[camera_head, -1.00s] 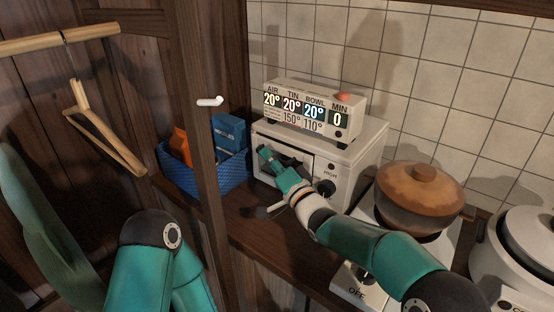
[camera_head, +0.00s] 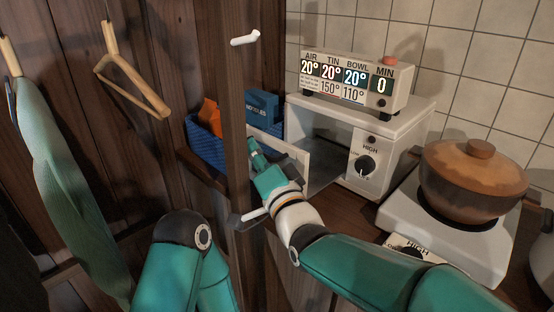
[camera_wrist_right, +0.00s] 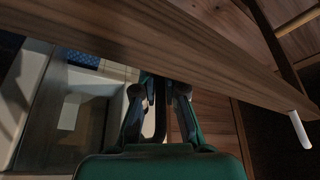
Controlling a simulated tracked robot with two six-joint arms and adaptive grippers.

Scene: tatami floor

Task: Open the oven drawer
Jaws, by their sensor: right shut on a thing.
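The white oven (camera_head: 405,118) stands on the counter at the right of the post, with a dial on its front. Its front door (camera_head: 297,160) is swung out to the left, and the interior (camera_head: 325,148) shows. My right gripper (camera_head: 262,155) is shut at the door's outer side, behind the wooden post's edge. In the right wrist view the fingers (camera_wrist_right: 160,92) close by the pale door edge; the handle itself is hidden.
A wooden post (camera_head: 236,120) with a white peg (camera_head: 245,38) stands close to my right gripper. A blue basket (camera_head: 207,143) sits behind it. A timer display (camera_head: 352,80) rests on the oven. A lidded pot (camera_head: 475,180) stands on a burner at the right.

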